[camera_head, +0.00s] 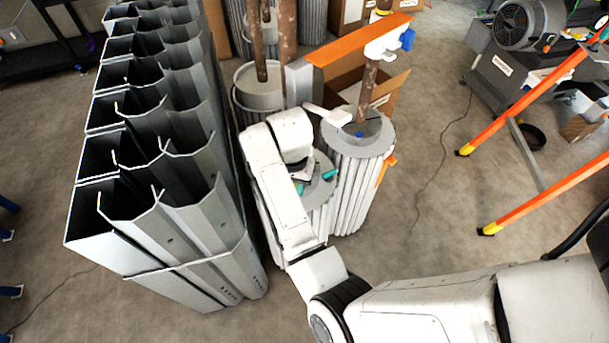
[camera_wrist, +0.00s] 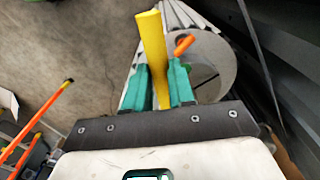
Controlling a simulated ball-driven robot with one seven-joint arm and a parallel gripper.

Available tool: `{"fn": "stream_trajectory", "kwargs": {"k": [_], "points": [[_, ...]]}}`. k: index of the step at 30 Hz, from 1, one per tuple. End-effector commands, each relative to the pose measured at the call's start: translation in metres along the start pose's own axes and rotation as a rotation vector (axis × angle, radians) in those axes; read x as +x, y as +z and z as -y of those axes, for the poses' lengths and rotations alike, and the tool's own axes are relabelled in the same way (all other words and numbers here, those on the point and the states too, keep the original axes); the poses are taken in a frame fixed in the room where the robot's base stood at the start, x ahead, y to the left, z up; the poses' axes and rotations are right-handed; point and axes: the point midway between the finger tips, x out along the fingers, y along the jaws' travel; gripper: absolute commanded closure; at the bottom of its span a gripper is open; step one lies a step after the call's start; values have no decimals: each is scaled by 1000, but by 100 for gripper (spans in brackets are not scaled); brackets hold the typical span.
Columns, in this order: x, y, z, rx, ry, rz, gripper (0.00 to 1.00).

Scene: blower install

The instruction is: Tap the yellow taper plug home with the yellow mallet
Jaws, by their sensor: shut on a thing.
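My gripper (camera_wrist: 158,88) has green fingers shut on a long yellow bar. I take it for the yellow mallet (camera_wrist: 152,50), though its head is not clear. The bar points away from the gripper, beside the round grey top of a ribbed cylinder (camera_wrist: 215,62). A small orange piece (camera_wrist: 184,44) shows just right of the bar. In the head view, my gripper (camera_head: 315,181) is over the top of the nearer ribbed cylinder (camera_head: 321,202), and my arm hides much of it. I cannot make out a yellow taper plug in either view.
A taller ribbed cylinder (camera_head: 352,185) stands close behind, with a brown rod and a small blue piece (camera_head: 359,135) on top. An orange beam (camera_head: 355,40) crosses above. Tall grey channel profiles (camera_head: 175,215) stand close left. Open floor lies to the right, before orange legs (camera_head: 540,205).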

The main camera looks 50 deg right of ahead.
Motion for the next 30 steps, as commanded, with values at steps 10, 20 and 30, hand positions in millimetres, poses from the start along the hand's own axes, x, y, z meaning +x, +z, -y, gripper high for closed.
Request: {"fn": "stream_trajectory", "kwargs": {"k": [10, 20, 30], "points": [[0, 0, 0, 0, -1, -2, 100], [75, 0, -1, 0, 3, -1, 100], [51, 0, 0, 0, -1, -2, 100]]}}
